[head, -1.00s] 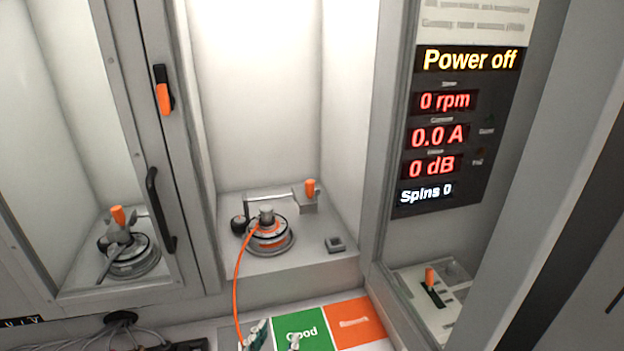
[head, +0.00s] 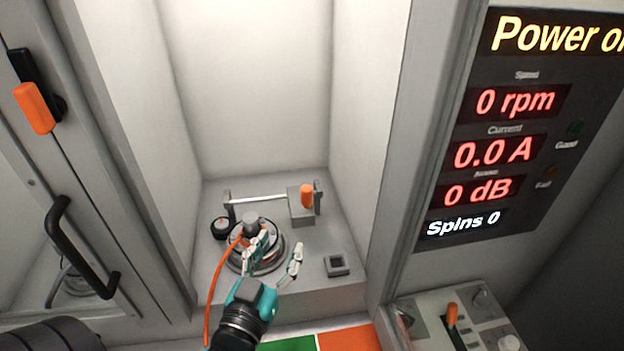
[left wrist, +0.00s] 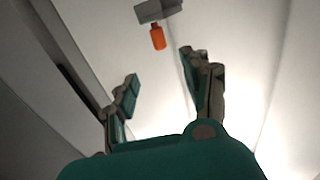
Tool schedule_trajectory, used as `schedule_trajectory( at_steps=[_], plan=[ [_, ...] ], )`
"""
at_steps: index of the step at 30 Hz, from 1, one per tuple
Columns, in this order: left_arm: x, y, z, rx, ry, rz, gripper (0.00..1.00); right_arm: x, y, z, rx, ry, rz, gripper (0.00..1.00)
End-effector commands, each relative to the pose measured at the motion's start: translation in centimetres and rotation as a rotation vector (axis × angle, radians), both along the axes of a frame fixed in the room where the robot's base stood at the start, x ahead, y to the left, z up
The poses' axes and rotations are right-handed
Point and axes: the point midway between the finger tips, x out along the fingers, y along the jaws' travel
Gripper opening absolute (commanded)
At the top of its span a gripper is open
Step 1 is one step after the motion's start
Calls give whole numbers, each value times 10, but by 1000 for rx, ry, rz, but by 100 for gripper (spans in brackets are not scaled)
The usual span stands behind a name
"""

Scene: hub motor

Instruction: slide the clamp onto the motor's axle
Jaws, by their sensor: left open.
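The hub motor (head: 268,262) sits on the bench of the open bay, with its grey axle (head: 251,222) pointing up. The clamp, a grey block (head: 301,214) with an orange handle (head: 306,195), stands behind and right of the motor at the right end of a metal rail (head: 258,199). It also shows at the top of the left wrist view, its orange handle (left wrist: 158,38) beyond the fingers. My left gripper (head: 276,254) is open and empty in front of the clamp; its left finger hides part of the motor. My right gripper is not in view.
An orange cable (head: 212,293) runs from the motor down past my left arm. A small square socket (head: 337,265) is on the bench at right. A door with a black handle (head: 78,247) is at left. A display panel and a lever (head: 452,317) are at right.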

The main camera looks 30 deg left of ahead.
Motion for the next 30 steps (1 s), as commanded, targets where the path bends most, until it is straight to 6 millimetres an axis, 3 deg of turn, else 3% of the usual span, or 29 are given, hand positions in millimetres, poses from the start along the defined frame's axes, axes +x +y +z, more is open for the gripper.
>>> schedule_trajectory(
  at_steps=[10,21,30],
  plan=[
    [63,11,5,2,-4,-1,49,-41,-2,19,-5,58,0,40],
    [138,25,3,1,-2,0,49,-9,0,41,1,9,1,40],
    [166,30,0,0,0,0,49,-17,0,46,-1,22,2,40]
  ],
)
